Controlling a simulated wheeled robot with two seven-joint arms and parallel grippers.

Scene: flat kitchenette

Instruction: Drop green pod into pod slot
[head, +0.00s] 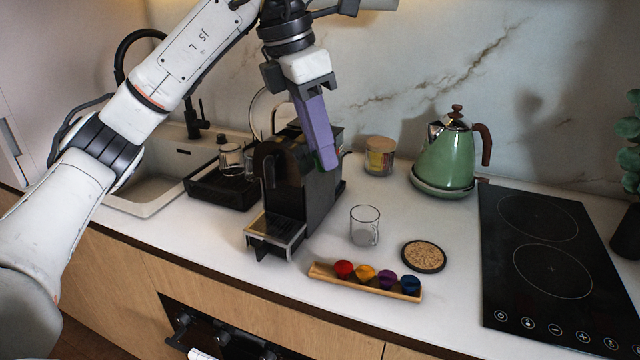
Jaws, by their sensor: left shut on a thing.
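My left gripper (325,160) reaches down from above with its purple fingers over the top of the black coffee machine (318,195). It is shut on the green pod (317,158), of which only a small green edge shows beside the fingertips. The fingers hide most of the pod. The pod slot is at the machine's top, but the gripper covers that area, and I cannot tell whether the pod touches it. The machine's drip tray (275,233) faces the front. My right gripper is not in view.
A wooden holder (322,274) with red, orange, purple and blue pods lies in front. A glass cup (365,226) and cork coaster (424,256) stand right of the machine. Behind are a jar (380,156) and green kettle (446,158). A black rack (222,188) stands left.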

